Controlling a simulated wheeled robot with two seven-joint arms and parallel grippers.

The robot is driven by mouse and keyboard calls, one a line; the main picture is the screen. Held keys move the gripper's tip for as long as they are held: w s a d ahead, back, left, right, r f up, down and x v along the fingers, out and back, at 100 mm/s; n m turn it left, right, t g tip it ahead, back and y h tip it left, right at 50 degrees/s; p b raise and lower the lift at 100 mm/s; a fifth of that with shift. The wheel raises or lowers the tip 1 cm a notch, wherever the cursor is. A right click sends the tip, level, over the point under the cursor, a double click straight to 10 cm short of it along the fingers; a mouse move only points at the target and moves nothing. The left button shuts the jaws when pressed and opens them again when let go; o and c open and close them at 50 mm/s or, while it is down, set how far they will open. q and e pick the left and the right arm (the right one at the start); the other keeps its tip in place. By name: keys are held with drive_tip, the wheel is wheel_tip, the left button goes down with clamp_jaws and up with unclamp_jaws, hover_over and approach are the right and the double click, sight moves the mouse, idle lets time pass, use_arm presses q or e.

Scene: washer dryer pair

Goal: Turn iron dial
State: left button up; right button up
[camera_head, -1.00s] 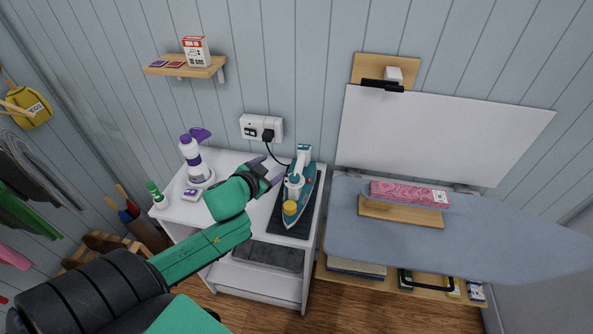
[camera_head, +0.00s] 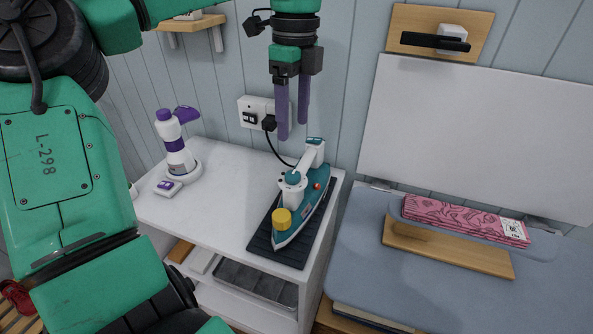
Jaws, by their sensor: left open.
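A teal and white iron (camera_head: 304,200) rests on a dark ribbed mat (camera_head: 262,243) on the white cabinet top. A yellow round knob (camera_head: 281,219), which looks like the dial, is at its near end. My left gripper (camera_head: 293,130) points down from the top of the picture with its two purple fingers apart and nothing between them. It appears above and behind the iron, in front of the wall socket, and apart from the knob. My right gripper is not in view.
A wall socket (camera_head: 262,111) with a plugged black cord is behind the iron. A white and purple bottle-like device (camera_head: 176,150) stands at the left of the white cabinet (camera_head: 226,200). An ironing board (camera_head: 375,255) with folded pink cloth (camera_head: 465,217) is at the right.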

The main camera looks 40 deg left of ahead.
sight(294, 174)
use_arm(q)
wheel_tip(294, 174, down, 12)
drive_tip(key=shift+s+r+p, duration=0.15)
drive_tip(key=shift+r+p, duration=0.1)
drive_tip(key=shift+p, duration=0.1)
drive_tip(key=shift+d, duration=0.1)
clamp_jaws()
